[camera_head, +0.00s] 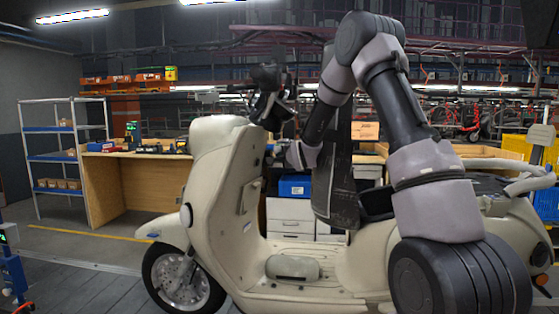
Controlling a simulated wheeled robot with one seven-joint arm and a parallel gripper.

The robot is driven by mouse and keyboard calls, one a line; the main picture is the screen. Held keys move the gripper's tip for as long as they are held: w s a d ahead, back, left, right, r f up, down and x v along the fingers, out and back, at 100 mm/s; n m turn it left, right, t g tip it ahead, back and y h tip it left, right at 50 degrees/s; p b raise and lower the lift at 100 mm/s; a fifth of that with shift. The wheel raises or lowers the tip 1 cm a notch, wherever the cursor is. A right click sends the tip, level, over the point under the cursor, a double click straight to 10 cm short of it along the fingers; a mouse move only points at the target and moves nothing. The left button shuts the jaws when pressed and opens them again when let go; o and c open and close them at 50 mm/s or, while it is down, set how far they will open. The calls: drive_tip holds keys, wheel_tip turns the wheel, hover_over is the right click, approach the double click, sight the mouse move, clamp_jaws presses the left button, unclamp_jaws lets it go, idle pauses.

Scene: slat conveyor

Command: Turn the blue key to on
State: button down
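The cream scooter (218,172) stands side-on with its front wheel to the left. A small blue spot (269,148), which looks like the blue key, shows at the inner side of its front shield. My arm reaches over the scooter and bends down, so that its end, with my gripper (279,153), is close beside the blue spot. The gripper is small and dark here. I cannot tell whether it touches the key or whether its fingers are open or shut. The key's turn position is too small to read.
Dark handlebar parts (270,92) rise just above the arm's end. The scooter's seat and body lie below and behind my arm. A wooden workbench (130,190) and a shelf rack (54,158) stand at the left. A blue bin (294,186) sits on white drawers behind.

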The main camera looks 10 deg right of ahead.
drive_tip(key=shift+r+g, duration=0.1)
drive_tip(key=shift+g, duration=0.3)
drive_tip(key=shift+r, duration=0.1)
drive_tip(key=shift+w+r+m+g, duration=0.15)
drive_tip(key=shift+r+m+g, duration=0.1)
drive_tip(key=shift+m+g, duration=0.75)
drive_tip(key=shift+g, duration=0.3)
drive_tip(key=shift+w+d+r+m+g, duration=0.1)
drive_tip(key=shift+r+m+g, duration=0.1)
drive_tip(key=shift+g, duration=0.35)
drive_tip(key=shift+w+r+m+g, duration=0.1)
drive_tip(key=shift+r+g, duration=0.05)
drive_tip(key=shift+g, duration=0.4)
